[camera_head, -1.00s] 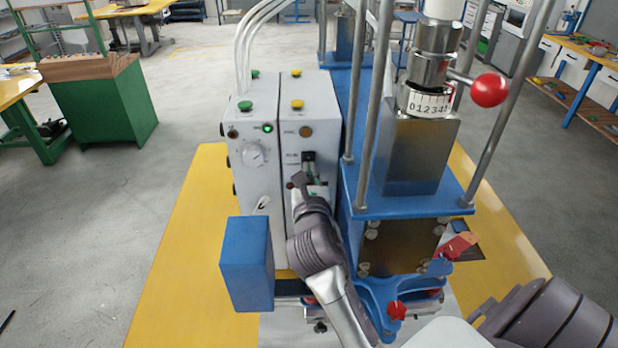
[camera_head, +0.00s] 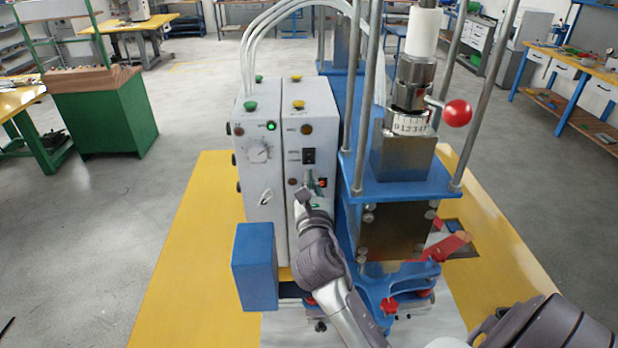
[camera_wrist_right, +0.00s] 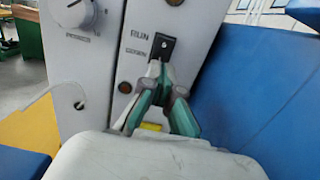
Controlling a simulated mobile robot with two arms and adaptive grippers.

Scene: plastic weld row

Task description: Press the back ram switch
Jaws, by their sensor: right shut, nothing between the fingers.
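A small black rocker switch (camera_head: 308,156) sits on the front of the right-hand grey control box (camera_head: 308,110). It also shows in the right wrist view (camera_wrist_right: 162,46), with printed lettering to its left. My right gripper (camera_head: 311,177) is in front of this box, just below the switch. In the right wrist view its fingertips (camera_wrist_right: 158,68) are together and empty, close under the switch's lower edge. I cannot tell whether they touch the panel. My left gripper is not in view.
A second grey box with a dial (camera_head: 259,152) stands directly left. A blue block (camera_head: 255,266) is below it. The blue press frame (camera_head: 415,190) with steel posts and a red ball handle (camera_head: 458,113) stands close on the right. The yellow table (camera_head: 190,240) is clear at left.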

